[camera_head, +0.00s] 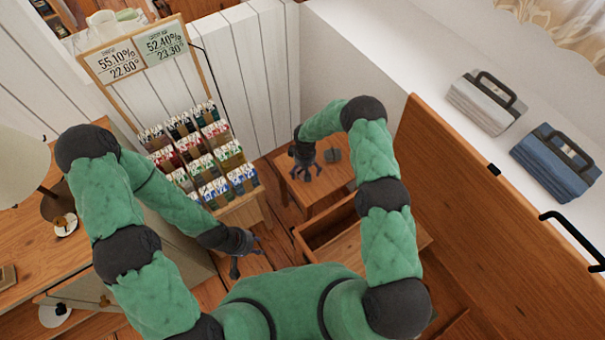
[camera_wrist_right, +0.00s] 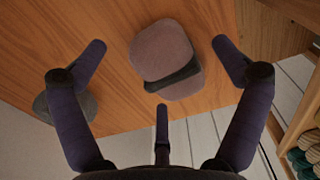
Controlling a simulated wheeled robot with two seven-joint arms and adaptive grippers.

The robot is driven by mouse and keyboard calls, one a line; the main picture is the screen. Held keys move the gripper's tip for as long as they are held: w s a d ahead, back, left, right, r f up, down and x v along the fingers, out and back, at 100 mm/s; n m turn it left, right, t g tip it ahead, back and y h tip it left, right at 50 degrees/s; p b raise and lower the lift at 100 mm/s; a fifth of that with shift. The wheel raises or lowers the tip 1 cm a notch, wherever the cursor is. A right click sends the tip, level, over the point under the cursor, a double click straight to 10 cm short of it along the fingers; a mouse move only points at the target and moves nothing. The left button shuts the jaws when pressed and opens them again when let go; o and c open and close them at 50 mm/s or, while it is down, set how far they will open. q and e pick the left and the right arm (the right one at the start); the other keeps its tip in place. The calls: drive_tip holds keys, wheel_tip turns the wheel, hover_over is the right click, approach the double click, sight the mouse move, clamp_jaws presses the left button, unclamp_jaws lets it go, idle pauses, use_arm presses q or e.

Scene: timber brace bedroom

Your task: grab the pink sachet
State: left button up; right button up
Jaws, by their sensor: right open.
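The pink sachet (camera_wrist_right: 165,58), a dusky pink rounded pad with a black band, lies on the wooden top of a small table (camera_wrist_right: 120,25) in the right wrist view. My right gripper (camera_wrist_right: 160,70) is open, its fingers spread on either side of the sachet with gaps between. In the head view my right gripper (camera_head: 306,172) is over the small table (camera_head: 318,192) and hides the sachet. My left gripper (camera_head: 248,258) is open and empty, low near the display stand, away from the table.
A dark grey object (camera_head: 332,155) lies on the small table, beside a finger in the wrist view (camera_wrist_right: 65,105). A stand of colourful packets (camera_head: 200,155) is left of the table. An open drawer (camera_head: 325,228) is in front. A wooden panel (camera_head: 480,210) rises at right.

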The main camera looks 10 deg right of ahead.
drive_tip(key=shift+f, duration=0.35)
drive_tip(key=c, duration=1.2)
drive_tip(key=shift+c, duration=0.2)
